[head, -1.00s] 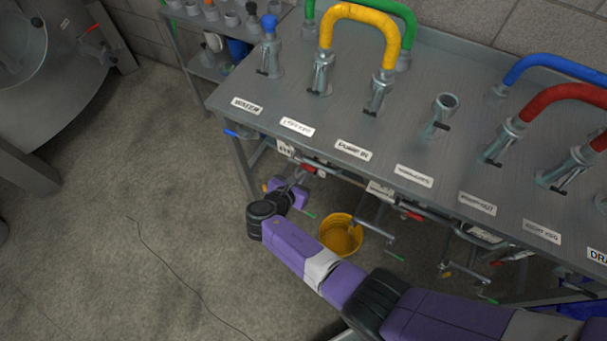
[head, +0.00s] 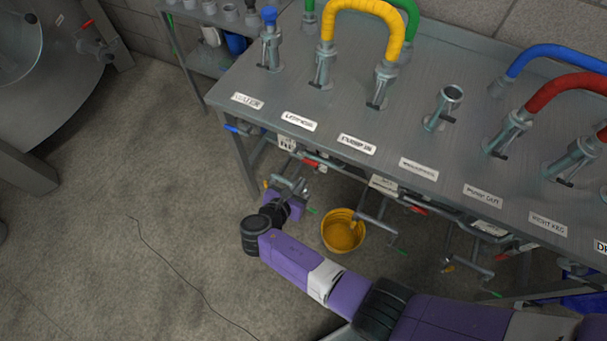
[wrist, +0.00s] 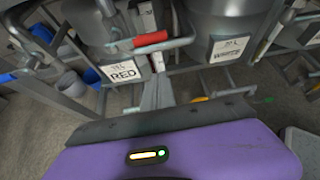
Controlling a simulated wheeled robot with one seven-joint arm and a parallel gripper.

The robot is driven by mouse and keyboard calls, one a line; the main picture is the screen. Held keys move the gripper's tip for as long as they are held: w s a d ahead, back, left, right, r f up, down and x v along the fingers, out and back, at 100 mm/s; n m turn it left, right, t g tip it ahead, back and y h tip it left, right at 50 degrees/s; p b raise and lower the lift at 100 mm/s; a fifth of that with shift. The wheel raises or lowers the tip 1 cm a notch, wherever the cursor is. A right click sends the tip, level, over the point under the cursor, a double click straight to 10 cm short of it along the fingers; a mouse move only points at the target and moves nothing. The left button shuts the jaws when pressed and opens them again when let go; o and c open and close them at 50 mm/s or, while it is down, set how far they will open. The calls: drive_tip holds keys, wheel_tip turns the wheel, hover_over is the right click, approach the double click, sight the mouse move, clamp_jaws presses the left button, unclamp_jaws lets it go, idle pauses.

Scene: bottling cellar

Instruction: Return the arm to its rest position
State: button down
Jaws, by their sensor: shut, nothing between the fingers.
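My arm (head: 290,258) reaches from the lower right of the head view to below the front edge of the steel bench. My gripper (head: 299,186) is at the arm's far end, small and partly lost against the pipework under the bench. In the wrist view my gripper (wrist: 157,90) is shut, with its fingers pointing away from the camera toward the tanks. Nothing shows between them.
The steel bench (head: 410,125) carries hose fittings and yellow, red, blue and green hoses. Taps, valves and tanks, one labelled RED (wrist: 122,72), sit below. A yellow bucket (head: 342,234) stands near the arm. Open floor (head: 120,250) lies left, with a thin cable.

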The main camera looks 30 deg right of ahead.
drive_tip(key=v, duration=0.5)
drive_tip(key=shift+s+a+r, duration=0.15)
drive_tip(key=shift+a, duration=0.15)
